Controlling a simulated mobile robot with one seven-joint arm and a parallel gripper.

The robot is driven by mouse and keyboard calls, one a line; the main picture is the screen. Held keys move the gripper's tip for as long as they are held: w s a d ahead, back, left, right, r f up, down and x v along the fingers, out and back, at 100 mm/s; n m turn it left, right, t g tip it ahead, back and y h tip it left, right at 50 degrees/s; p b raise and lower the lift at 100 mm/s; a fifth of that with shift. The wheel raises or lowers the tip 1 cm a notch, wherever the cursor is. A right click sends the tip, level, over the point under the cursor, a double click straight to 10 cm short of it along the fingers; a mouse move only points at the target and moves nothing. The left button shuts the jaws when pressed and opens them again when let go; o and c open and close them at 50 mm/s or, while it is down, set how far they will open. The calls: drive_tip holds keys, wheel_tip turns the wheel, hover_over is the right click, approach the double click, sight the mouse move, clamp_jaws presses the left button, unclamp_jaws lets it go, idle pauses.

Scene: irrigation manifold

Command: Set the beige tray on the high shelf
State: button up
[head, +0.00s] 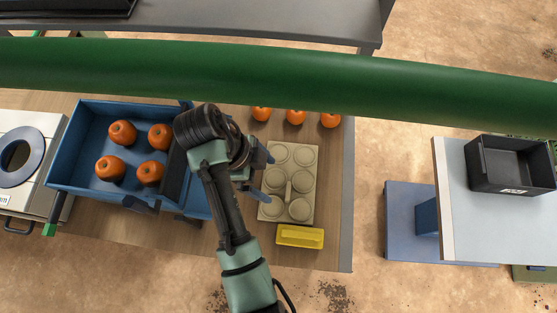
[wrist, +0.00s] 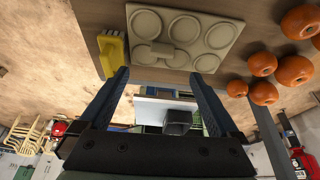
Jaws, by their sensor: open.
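The beige tray (head: 290,168) lies flat on the wooden table, with several round recesses and a raised grip in its middle. It also shows in the wrist view (wrist: 182,43), at the top and beyond the fingertips. My gripper (head: 268,177) is at the tray's left edge in the head view, open with nothing between its fingers. In the wrist view my gripper (wrist: 160,76) has its fingers wide apart; I cannot tell if they touch the tray. A dark grey raised surface (head: 250,22) spans the top of the head view and may be the high shelf.
A blue drawer (head: 85,180) holding several orange fruits stands left. More fruits (head: 295,116) lie behind the tray, and a yellow brush-like block (head: 300,236) in front. A green pipe (head: 300,85) crosses overhead. A pale stand (head: 480,230) with a black bin (head: 510,165) is right.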

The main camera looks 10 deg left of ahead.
sight(287, 191)
drive_tip(key=b+x, duration=0.1)
drive_tip(key=x, duration=0.6)
drive_tip(key=shift+f, duration=0.15)
drive_tip(key=x, duration=0.2)
drive_tip(key=p+x, duration=0.1)
drive_tip(key=x, duration=0.1)
drive_tip(key=shift+w+d, duration=0.2)
drive_tip(key=shift+d, duration=0.1)
drive_tip(key=shift+d+f, duration=0.25)
drive_tip(key=shift+f, duration=0.45)
drive_tip(key=shift+c, duration=0.3)
clamp_jaws()
drive_tip(key=shift+r, duration=0.1)
